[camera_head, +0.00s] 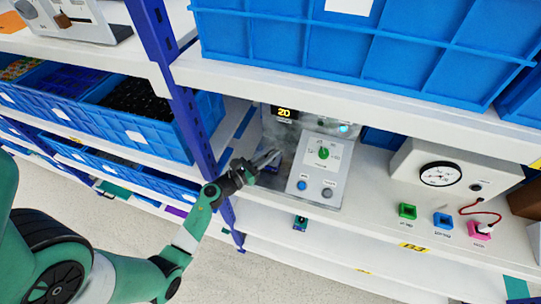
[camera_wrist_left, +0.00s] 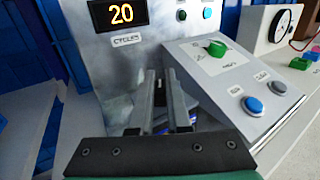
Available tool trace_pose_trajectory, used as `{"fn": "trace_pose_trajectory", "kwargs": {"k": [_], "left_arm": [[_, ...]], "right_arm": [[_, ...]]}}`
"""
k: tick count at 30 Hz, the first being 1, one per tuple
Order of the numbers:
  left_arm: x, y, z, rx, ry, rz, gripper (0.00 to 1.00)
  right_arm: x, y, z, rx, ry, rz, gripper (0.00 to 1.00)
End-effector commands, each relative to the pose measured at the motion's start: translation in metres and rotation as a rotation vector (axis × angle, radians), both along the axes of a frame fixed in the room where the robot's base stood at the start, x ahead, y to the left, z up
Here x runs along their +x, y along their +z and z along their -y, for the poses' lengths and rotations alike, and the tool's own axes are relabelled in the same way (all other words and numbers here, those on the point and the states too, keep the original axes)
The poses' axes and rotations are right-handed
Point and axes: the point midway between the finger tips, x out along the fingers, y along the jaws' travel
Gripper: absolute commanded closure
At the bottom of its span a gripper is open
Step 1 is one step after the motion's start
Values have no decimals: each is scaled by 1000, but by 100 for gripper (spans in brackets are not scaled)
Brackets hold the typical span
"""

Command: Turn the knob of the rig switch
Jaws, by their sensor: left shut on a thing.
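The rig switch is a grey box with a sloped panel (camera_head: 320,172) on the shelf. Its green knob (camera_head: 323,153) also shows in the left wrist view (camera_wrist_left: 216,49). My left gripper (camera_head: 272,157) is left of the panel, apart from the knob. In the left wrist view its two fingers (camera_wrist_left: 162,85) stand close together before the rig's metal front. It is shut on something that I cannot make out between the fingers. A display on the rig (camera_wrist_left: 121,13) reads 20. My right gripper is not in view.
A blue button (camera_wrist_left: 253,104) and a grey button (camera_wrist_left: 277,87) sit below the knob. A gauge box (camera_head: 440,172) and several coloured sockets stand to the right. A blue shelf post (camera_head: 185,95) is close on the left, and a shelf board is overhead.

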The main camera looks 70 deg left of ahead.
Motion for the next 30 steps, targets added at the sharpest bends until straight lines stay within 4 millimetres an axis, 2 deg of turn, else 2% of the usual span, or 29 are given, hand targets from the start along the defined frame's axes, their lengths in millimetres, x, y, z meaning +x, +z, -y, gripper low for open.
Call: {"fn": "trace_pose_trajectory", "kwargs": {"k": [10, 24, 25, 30], "left_arm": [[0, 0, -2, 1, -140, 0, 100], [0, 0, 0, 0, -161, -1, 100], [0, 0, -1, 0, -161, -1, 83], [0, 0, 0, 0, -161, -1, 55]], "right_arm": [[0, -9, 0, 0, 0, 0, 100], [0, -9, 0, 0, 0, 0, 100], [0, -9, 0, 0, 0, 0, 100], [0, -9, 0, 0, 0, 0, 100]]}}
